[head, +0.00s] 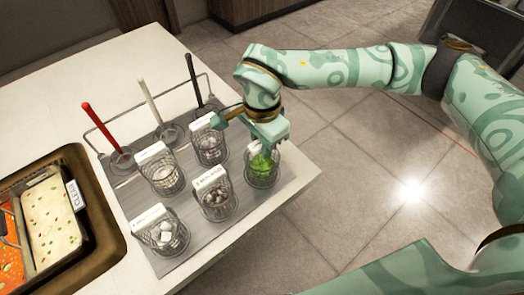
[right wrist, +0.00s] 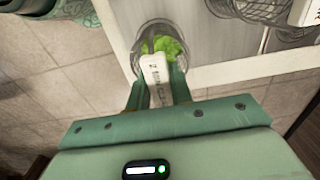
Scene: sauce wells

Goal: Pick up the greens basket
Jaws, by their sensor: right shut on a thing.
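The greens basket (head: 262,172) is a small wire basket with bright green leaves, at the right end of the grey mat (head: 170,262) near the counter's right edge. My right gripper (head: 268,136) comes down over it from above and is shut on its white label handle. In the right wrist view, the two fingers (right wrist: 158,88) close on the white handle (right wrist: 155,70), with the greens (right wrist: 163,46) just beyond. I cannot tell whether the basket touches the mat. My left gripper is not in view.
Several other wire baskets stand close by, including one with mushrooms (head: 216,197) and one with white pieces (head: 165,237). Red (head: 101,127), white and black-handled ladles stand behind in the rack. A tray with filled pans (head: 50,222) is at left.

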